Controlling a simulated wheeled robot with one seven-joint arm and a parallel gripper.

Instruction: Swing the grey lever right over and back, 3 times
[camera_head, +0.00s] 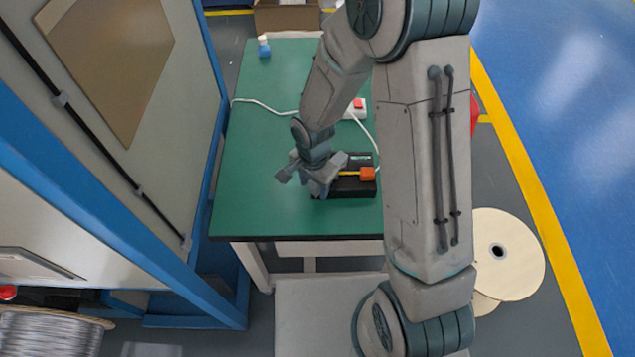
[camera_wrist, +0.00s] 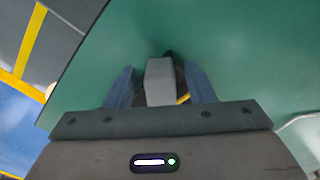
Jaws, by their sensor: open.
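My gripper (camera_head: 318,184) is low over the front part of the green table, at the left side of a black device (camera_head: 357,187). In the wrist view my gripper (camera_wrist: 160,68) is open, with one blue-grey finger on each side of a light grey block, which looks like the grey lever (camera_wrist: 160,88). A narrow gap shows between the block and each finger. A yellow strip shows beside it. In the head view the lever cannot be told apart from my gripper.
The green table (camera_head: 246,185) is clear to the left of my gripper. A small white box with a red button (camera_head: 358,106) and a white cable (camera_head: 264,104) lie behind. A blue-and-white bottle (camera_head: 264,47) stands at the back left. A blue-framed machine (camera_head: 215,85) borders the table's left.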

